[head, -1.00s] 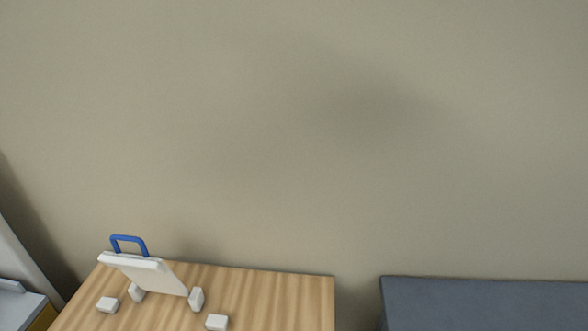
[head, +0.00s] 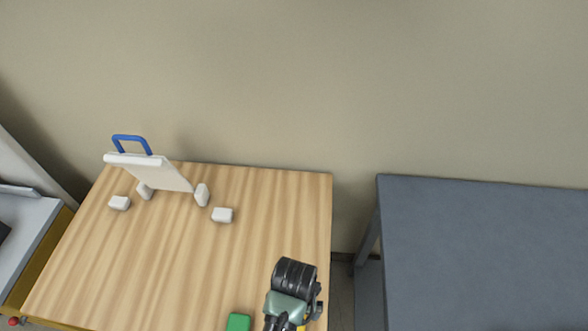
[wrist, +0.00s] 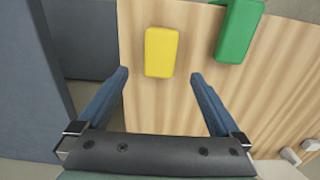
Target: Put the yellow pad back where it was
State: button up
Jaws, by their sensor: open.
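The yellow pad (wrist: 160,52) lies on the wooden table (head: 180,260) near its edge, in the wrist view. It shows ahead of and between the two blue fingers of my gripper (wrist: 159,76), which is open and empty. I cannot tell the exact height of the fingers above the table. In the head view my arm's end covers most of that spot, and only a sliver of yellow shows beside it at the bottom edge. A green block (wrist: 238,30) lies right of the pad, apart from it; it also shows in the head view (head: 238,322).
A white tilted panel with a blue handle (head: 131,142) stands at the table's back left, with small white blocks (head: 222,214) around it. A dark grey-blue table (head: 480,250) stands to the right across a gap. The table's middle is clear.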

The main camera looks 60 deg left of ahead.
jog(key=w+a+r+m+t+y, duration=0.3)
jog(key=w+r+t, duration=0.4)
jog(key=w+r, duration=1.15)
jog(key=w+d+r+m+t+y, duration=0.1)
jog(key=w+d+r+t, duration=0.2)
jog(key=r, duration=0.5)
jog(key=w+d+r+m+t, duration=0.1)
jog(key=w+r+t, duration=0.1)
jog(key=w+r, duration=0.35)
jog(key=s+d+r+m+t+h, duration=0.1)
jog(key=d+r+t, duration=0.35)
jog(key=r, duration=0.85)
jog(key=d+r+m+t, duration=0.2)
jog(key=d+r+t, duration=0.25)
jog(key=r, duration=0.75)
jog(key=s+d+r+m+t+h, duration=0.1)
jog(key=s+d+r+t, duration=0.2)
jog(key=r, duration=0.5)
jog(key=s+d+r+m+t+h, duration=0.1)
jog(key=s+d+r+t+h, duration=0.1)
jog(key=s+d+r, duration=0.3)
jog(key=s+r+t, duration=0.1)
jog(key=s+r, duration=0.2)
jog(key=r, duration=0.1)
jog(key=shift+s, duration=0.2)
notch_tip(320, 180, down, 5)
jog(key=b, duration=0.5)
jog(key=shift+w+f, duration=0.1)
jog(key=shift+f, duration=0.1)
